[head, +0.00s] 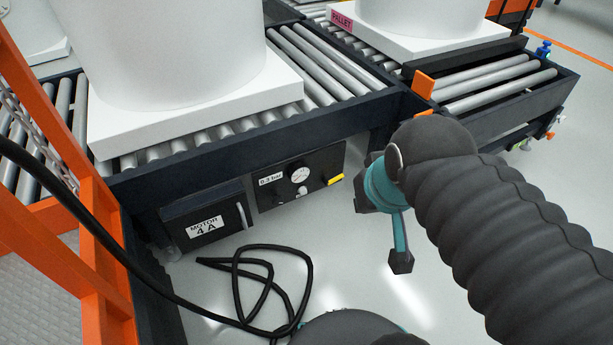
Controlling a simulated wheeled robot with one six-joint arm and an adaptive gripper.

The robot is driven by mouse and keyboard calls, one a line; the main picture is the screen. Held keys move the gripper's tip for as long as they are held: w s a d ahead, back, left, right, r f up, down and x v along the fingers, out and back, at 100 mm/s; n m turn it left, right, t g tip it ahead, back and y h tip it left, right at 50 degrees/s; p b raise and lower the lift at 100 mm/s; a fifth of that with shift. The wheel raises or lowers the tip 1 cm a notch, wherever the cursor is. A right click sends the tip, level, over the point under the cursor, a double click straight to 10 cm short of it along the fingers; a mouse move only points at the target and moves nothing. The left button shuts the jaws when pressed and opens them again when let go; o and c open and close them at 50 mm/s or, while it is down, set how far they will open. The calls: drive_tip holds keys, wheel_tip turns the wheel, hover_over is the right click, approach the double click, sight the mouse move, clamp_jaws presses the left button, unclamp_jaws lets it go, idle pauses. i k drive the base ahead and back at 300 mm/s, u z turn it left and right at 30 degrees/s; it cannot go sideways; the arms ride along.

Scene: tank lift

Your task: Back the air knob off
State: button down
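A dark control panel (318,186) hangs under the conveyor frame. It bears a round white gauge (300,174) and a label reading 0.3 bar (270,180). A small pale round part (302,190) sits just below the gauge; it may be the air knob, but it is too small to be sure. A yellow tag (334,180) is at the panel's right. My gripper (382,235), teal with black tips, is to the right of the panel and apart from it. Its fingers look spread, with bare floor between them, and it holds nothing.
A box marked MOTOR 4 A (205,224) with a handle is left of the panel. A black cable (270,285) lies coiled on the floor. Orange framing (95,235) stands at left. White tanks (180,45) rest on rollers above. Pale floor in front is otherwise clear.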

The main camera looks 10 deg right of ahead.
sight(277, 201)
drive_tip(key=u, duration=1.1)
drive_tip(key=k, duration=0.8)
drive_tip(key=z, duration=1.05)
drive_tip(key=i, duration=0.45)
